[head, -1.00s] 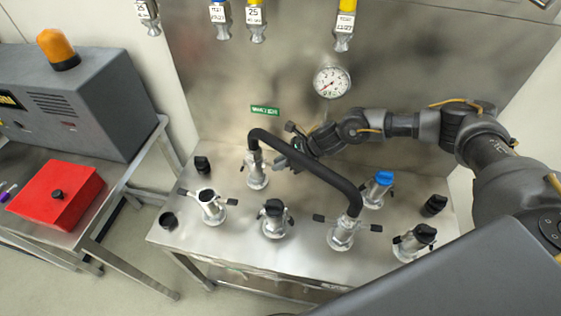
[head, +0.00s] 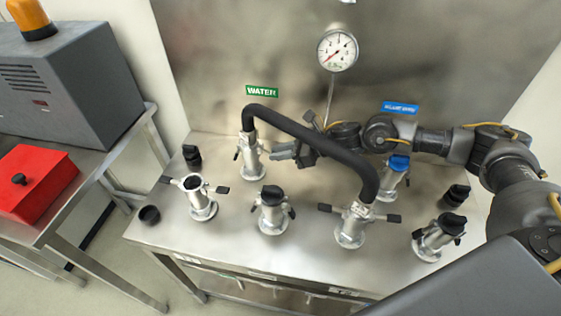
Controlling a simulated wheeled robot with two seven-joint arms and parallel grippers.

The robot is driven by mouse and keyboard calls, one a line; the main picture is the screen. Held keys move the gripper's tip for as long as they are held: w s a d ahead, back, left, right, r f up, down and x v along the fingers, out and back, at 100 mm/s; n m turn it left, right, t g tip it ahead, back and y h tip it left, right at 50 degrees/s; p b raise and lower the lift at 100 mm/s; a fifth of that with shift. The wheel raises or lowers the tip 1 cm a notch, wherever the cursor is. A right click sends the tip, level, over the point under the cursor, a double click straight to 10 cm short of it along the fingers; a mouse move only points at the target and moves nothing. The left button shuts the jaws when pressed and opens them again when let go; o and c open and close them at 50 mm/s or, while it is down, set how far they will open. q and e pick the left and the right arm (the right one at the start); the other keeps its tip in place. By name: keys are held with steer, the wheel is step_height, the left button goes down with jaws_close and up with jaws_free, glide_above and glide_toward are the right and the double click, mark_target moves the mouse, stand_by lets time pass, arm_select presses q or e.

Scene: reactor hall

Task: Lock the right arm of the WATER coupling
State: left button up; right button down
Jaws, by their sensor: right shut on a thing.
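The WATER coupling (head: 250,168) is a silver fitting standing upright at the back left of the steel bench, below the green WATER label (head: 262,91). One end of a thick black hose (head: 312,140) sits on its top. Its left arm (head: 237,155) is dark and points down along the body. Its right arm is hidden at my right gripper (head: 276,152), which is beside the coupling, partly behind the hose. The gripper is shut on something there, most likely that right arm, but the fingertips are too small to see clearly. My left gripper is out of view.
The hose's other end sits on a front coupling (head: 350,232) with both arms spread. Several other couplings stand around, one open-topped (head: 202,205), one blue-capped (head: 395,178). A gauge (head: 337,50) is on the back panel. A red box (head: 33,183) lies on the left table.

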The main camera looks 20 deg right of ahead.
arm_select(q)
steer(key=shift+f, duration=0.4)
arm_select(e)
steer(key=c, duration=1.3)
jaws_free()
arm_select(q)
steer(key=shift+w, duration=0.1)
arm_select(e)
steer(key=shift+d, duration=0.1)
arm_select(q)
steer(key=a+f+b, duration=0.1)
steer(key=w+a+f+b, duration=0.1)
steer(key=shift+a+f+b, duration=0.1)
steer(key=shift+f+b, duration=0.05)
steer(key=shift+b, duration=0.25)
arm_select(e)
steer(key=v, duration=1)
steer(key=shift+s+d, duration=0.25)
arm_select(q)
steer(key=shift+s, duration=0.1)
